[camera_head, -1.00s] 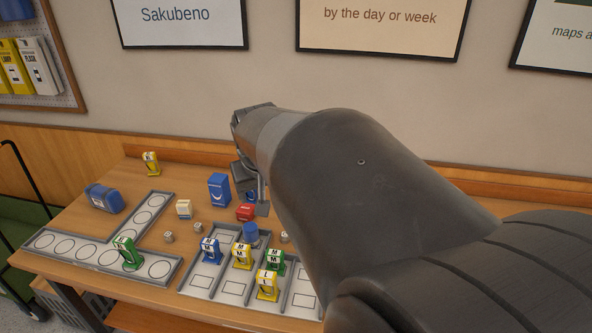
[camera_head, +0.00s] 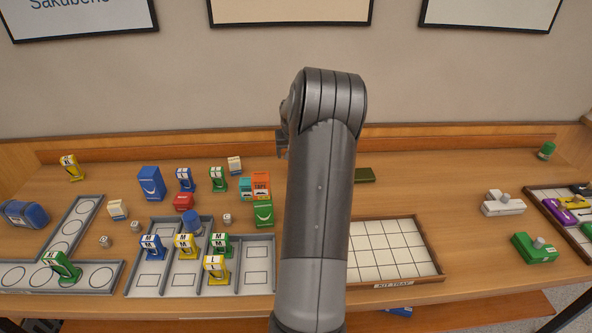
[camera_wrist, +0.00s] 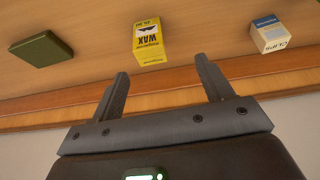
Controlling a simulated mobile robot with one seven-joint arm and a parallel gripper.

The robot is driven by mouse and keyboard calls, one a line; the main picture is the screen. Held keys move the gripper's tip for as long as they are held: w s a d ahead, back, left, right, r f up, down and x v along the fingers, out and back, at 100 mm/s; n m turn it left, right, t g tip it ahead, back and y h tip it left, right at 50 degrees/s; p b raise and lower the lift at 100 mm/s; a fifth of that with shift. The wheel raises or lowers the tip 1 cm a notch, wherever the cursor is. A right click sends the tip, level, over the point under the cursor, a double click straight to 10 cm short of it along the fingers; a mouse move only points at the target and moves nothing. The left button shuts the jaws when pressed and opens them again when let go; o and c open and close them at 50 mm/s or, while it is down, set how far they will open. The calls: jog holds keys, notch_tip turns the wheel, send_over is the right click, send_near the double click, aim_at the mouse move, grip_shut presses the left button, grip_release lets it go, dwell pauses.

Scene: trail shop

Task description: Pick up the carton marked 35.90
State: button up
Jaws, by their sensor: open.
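No price of 35.90 is legible on any carton. In the wrist view, which is upside down, a yellow carton marked WAX (camera_wrist: 149,42) stands on the table beyond my open, empty gripper (camera_wrist: 161,68), roughly between the finger directions and apart from them. Its small print is unreadable. A white and blue carton (camera_wrist: 270,35) stands to its right there; it appears to be the white carton (camera_head: 234,166) at the back in the head view. My arm hides the yellow carton in the head view, and only an edge of my gripper (camera_head: 283,140) shows.
A dark green flat box (camera_head: 365,174) lies at the back, right of my arm. A grey divided tray (camera_head: 257,285) and an empty kit tray (camera_head: 395,250) lie in front.

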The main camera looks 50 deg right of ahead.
jog(key=shift+s+d+x, duration=0.15)
jog(key=shift+d+x, duration=0.15)
jog(key=shift+x, duration=1.9)
jog(key=shift+s+d+x, duration=0.2)
jog(key=shift+d+x, duration=0.15)
jog(key=shift+x, duration=1.85)
jog(key=shift+s+d+x, duration=0.15)
jog(key=shift+d+x, duration=0.15)
jog(key=shift+x, duration=1.9)
jog(key=shift+r, duration=0.15)
jog(key=c, duration=1.1)
jog(key=shift+r, duration=0.1)
jog(key=shift+c, duration=0.2)
